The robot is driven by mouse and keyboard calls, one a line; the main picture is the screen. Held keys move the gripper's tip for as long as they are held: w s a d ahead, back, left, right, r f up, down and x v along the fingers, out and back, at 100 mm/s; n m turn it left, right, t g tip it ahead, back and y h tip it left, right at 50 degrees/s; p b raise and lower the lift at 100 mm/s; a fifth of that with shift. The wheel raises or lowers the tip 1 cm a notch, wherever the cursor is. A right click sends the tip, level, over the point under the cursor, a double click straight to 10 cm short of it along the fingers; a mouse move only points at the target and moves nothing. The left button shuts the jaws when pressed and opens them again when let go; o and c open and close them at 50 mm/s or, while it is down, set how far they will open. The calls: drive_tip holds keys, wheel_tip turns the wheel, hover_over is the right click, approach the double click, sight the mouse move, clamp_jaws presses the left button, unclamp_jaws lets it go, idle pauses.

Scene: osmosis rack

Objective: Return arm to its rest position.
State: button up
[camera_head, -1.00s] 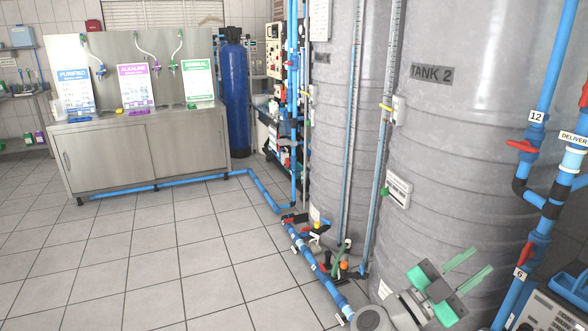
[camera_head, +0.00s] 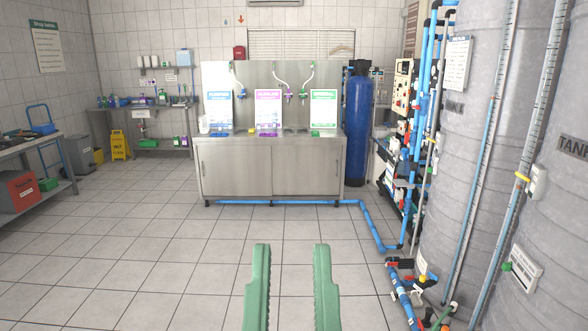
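My gripper (camera_head: 292,250) shows at the bottom middle of the head view. Its two green fingers point up and away from me, with a wide gap between them. Nothing is between the fingers, and floor tiles show through the gap. The gripper is in free space and appears apart from everything around it. The rest of my arm is below the picture's edge and hidden.
A steel counter (camera_head: 268,168) with three posters stands ahead. A blue cylinder (camera_head: 357,122) is right of it. Large grey tanks (camera_head: 480,150) and blue floor piping (camera_head: 376,228) fill the right side. A bench (camera_head: 55,155) is at left. The tiled floor (camera_head: 150,250) is clear.

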wheel_tip(320, 180, up, 34)
drive_tip(key=p, duration=3.1)
drive_tip(key=shift+a+r+p, duration=0.15)
drive_tip(key=shift+r+p, duration=0.05)
drive_tip(key=shift+p, duration=0.1)
drive_tip(key=shift+w, duration=0.1)
